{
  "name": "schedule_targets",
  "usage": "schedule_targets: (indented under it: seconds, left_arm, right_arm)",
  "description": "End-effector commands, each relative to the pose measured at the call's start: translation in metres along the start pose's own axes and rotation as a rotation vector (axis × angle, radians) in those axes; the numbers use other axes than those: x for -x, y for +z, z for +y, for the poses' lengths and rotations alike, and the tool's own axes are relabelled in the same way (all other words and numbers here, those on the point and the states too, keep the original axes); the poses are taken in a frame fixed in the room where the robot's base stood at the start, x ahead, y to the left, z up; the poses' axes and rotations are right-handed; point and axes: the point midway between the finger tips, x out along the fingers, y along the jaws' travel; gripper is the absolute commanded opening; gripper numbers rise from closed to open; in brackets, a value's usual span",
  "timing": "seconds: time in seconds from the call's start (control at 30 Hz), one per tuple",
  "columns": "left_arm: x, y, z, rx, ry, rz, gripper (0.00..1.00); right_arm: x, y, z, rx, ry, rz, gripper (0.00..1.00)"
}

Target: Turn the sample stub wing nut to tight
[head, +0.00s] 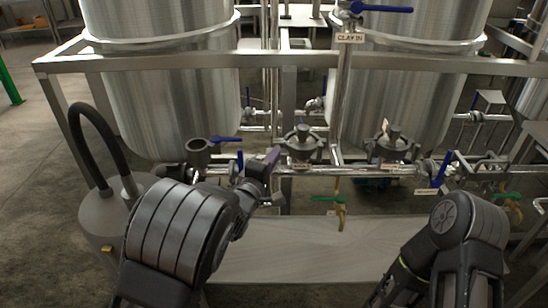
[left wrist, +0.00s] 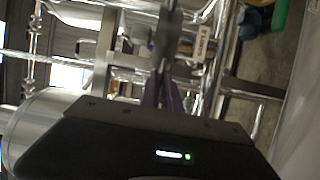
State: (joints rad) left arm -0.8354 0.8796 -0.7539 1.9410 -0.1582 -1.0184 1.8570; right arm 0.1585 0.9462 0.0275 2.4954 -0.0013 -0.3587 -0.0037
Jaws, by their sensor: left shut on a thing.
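My left gripper (head: 272,157) reaches from the left to the pipework in front of the tanks, its purple fingers at the steel pipe. In the left wrist view the purple fingers (left wrist: 164,94) are close together, shut on a small grey metal part (left wrist: 166,42), which appears to be the sample stub wing nut. Its shape is blurred and its turn angle cannot be told. In the head view the fingers hide it. My right arm shows at the lower right, but its gripper is not visible.
Two large steel tanks (head: 160,80) stand behind a metal frame rail (head: 200,62). Clamped fittings (head: 302,143), blue-handled valves (head: 226,139) and a green-handled valve (head: 330,199) crowd the pipe run. A grey vessel with a black hose (head: 100,135) stands left. The grey platform (head: 320,250) below is bare.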

Motion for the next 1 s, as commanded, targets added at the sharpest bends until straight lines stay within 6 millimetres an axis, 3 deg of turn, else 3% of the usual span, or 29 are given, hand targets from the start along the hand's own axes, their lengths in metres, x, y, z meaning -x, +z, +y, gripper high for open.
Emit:
schedule_targets:
  seconds: [0.47,1.0]
  left_arm:
    - [0.000,-0.001,0.000,-0.009,-0.002,0.001,0.00]
    - [0.000,-0.002,0.002,-0.229,-0.092,0.003,0.00]
  right_arm:
    - [-0.004,0.000,0.002,0.000,0.000,0.000,0.00]
    - [-0.046,0.000,0.018,-0.004,0.000,0.000,0.00]
